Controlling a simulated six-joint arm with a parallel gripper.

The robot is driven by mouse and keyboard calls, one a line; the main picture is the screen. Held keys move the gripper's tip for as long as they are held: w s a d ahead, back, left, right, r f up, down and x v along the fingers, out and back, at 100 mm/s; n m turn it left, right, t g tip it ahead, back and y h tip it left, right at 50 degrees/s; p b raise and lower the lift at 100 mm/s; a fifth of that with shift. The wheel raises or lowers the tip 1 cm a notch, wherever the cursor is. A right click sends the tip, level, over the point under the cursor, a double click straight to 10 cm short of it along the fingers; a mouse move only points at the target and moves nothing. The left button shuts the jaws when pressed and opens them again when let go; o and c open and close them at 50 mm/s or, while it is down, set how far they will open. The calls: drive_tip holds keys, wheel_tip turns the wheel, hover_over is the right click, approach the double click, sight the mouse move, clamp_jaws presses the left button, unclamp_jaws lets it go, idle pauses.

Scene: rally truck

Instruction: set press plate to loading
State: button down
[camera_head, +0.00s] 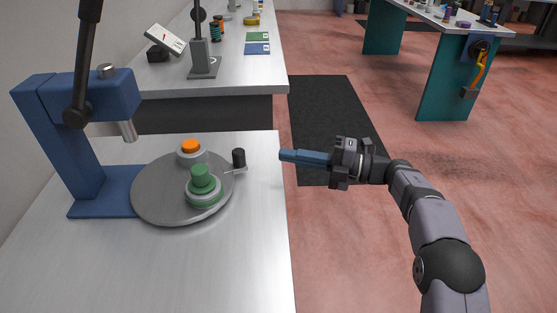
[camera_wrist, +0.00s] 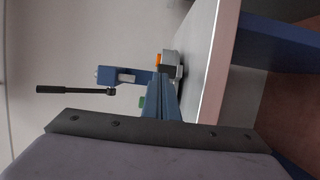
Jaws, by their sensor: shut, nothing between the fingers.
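A round grey press plate (camera_head: 158,196) lies on the base of a blue press (camera_head: 60,110) on the left table. On the plate stand a piece with an orange top (camera_head: 190,147) at the back and a green piece (camera_head: 201,184) at the front. A black knob (camera_head: 239,158) stands on a short arm at the plate's right edge. My gripper (camera_head: 284,155) is shut and empty, to the right of the knob and apart from it.
The press has a long black lever (camera_head: 82,70) above the plate. The near table (camera_head: 220,260) is bare in front. Another table (camera_head: 265,72) with several items stands behind. A dark mat (camera_head: 335,105) lies on the reddish floor. A teal-legged bench (camera_head: 440,80) stands at the back right.

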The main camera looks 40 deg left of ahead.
drive_tip(key=shift+w+d, duration=0.35)
drive_tip(key=shift+w, duration=0.45)
drive_tip(key=shift+w+d, duration=0.35)
drive_tip(key=shift+w, duration=0.4)
